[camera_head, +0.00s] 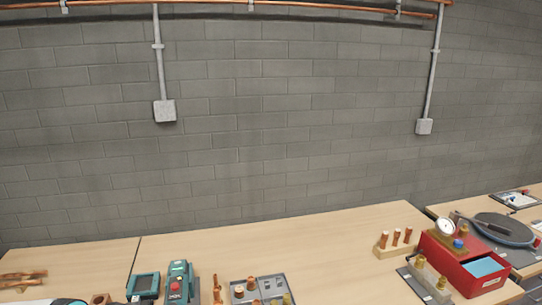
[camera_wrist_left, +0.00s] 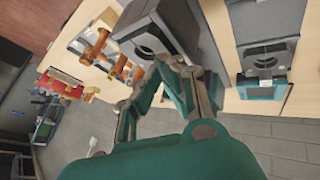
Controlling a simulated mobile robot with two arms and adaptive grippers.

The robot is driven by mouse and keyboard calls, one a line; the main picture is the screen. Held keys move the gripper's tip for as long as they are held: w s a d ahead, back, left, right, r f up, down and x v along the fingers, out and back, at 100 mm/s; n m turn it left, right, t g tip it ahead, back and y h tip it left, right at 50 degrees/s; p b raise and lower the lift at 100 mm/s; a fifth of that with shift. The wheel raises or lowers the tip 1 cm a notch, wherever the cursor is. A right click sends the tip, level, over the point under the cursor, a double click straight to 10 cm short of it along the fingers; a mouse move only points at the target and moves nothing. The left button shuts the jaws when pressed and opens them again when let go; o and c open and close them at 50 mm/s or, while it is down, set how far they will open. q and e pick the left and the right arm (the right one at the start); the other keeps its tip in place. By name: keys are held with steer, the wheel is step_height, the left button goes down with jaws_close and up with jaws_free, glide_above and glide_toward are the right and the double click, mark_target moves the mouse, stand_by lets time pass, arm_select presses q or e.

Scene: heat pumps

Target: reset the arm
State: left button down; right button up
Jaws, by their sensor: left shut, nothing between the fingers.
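My left gripper (camera_wrist_left: 168,66) shows in the left wrist view, with its teal body at the bottom and its two fingers reaching up to the middle. The fingertips meet and hold nothing. A grey and dark box-shaped unit (camera_wrist_left: 155,28) lies beyond the fingertips; I cannot tell whether they touch it. In the head view neither gripper can be made out. My right gripper is in no view.
In the head view, wooden tables (camera_head: 300,235) run along a grey block wall (camera_head: 270,120). A teal device (camera_head: 178,282), a grey tray (camera_head: 262,288), copper fittings on a wooden block (camera_head: 384,252) and a red box (camera_head: 470,270) stand there. The table's middle back is clear.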

arm_select(q)
steer(key=s+d+f+m+g+y, duration=0.1)
steer(key=s+d+f+m, duration=0.1)
steer(key=s+d+f, duration=0.35)
steer(key=s+d+f+m+g, duration=0.1)
steer(key=s+d+f, duration=0.1)
steer(key=s+d, duration=0.7)
steer(key=s+a+r+n+y, duration=0.1)
steer(key=s+a+r+y, duration=0.1)
steer(key=s, duration=0.5)
steer(key=s+a+r+y, duration=0.2)
steer(key=s, duration=0.6)
step_height(320, 180, down, 36)
steer(key=s+r+g+b, duration=0.1)
steer(key=s+g+b, duration=0.15)
steer(key=b, duration=0.45)
steer(key=s+a+f+b, duration=0.1)
steer(key=s+f+b, duration=0.1)
steer(key=s+f, duration=0.6)
steer(key=s+a+f+b, duration=0.2)
steer(key=s+f, duration=0.6)
steer(key=f, duration=0.3)
steer(key=shift+a, duration=0.3)
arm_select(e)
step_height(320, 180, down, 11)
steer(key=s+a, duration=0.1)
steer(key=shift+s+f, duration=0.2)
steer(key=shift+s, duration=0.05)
